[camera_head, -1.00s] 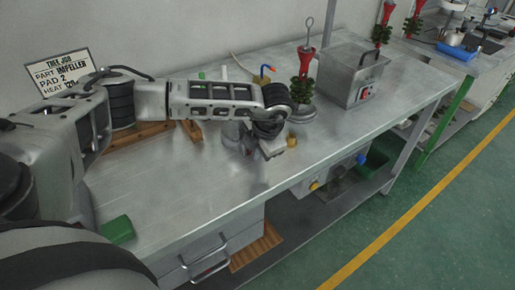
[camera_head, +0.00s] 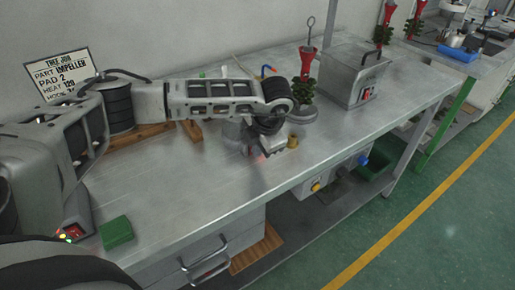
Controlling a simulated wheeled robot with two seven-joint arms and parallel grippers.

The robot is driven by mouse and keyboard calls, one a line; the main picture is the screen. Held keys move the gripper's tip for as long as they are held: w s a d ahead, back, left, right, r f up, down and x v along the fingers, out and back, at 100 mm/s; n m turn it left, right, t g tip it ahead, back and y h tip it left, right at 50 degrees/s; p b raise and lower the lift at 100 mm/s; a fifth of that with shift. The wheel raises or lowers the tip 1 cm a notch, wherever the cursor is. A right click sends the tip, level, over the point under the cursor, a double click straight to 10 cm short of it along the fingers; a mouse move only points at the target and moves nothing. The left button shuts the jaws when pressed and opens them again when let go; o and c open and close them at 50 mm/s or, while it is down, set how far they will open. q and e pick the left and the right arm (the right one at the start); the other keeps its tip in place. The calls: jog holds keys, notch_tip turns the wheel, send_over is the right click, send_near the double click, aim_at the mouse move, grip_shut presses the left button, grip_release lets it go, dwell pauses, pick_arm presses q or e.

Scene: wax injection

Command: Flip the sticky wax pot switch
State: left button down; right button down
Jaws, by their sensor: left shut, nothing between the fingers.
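My left arm reaches in from the left over the metal bench. Its gripper (camera_head: 264,152) points down near the bench's middle and is shut and empty, with a faint reddish glow at its tips. A grey pot-like body (camera_head: 233,131) stands just behind the gripper and is mostly hidden by it; I cannot tell if they touch. No switch on it can be made out. A metal box (camera_head: 345,80) with a dark handle and a red switch panel (camera_head: 368,94) stands farther right, apart from the gripper. My right gripper is out of view.
A small brass-coloured cylinder (camera_head: 293,141) is close right of the gripper. A red-and-green wax tree (camera_head: 304,75) stands on a round base behind. A green block (camera_head: 117,232) and a box with lit buttons (camera_head: 70,235) are at front left. The bench's front right is clear.

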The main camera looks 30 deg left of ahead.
pick_arm(q)
jog(key=shift+r, duration=0.35)
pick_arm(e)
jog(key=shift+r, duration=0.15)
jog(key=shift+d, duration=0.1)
pick_arm(q)
jog(key=shift+d+f, duration=0.1)
jog(key=shift+d, duration=0.2)
jog(key=d, duration=0.1)
jog(key=s+d, duration=0.1)
jog(key=d, duration=0.1)
jog(key=shift+s+d+f, duration=0.1)
jog(key=shift+s+f, duration=0.15)
jog(key=shift+f, duration=0.05)
jog(key=s+d+b+v, duration=0.1)
jog(key=b+v, duration=0.1)
jog(key=v, duration=0.8)
jog(key=shift+d+f, duration=0.35)
jog(key=shift+f, duration=0.05)
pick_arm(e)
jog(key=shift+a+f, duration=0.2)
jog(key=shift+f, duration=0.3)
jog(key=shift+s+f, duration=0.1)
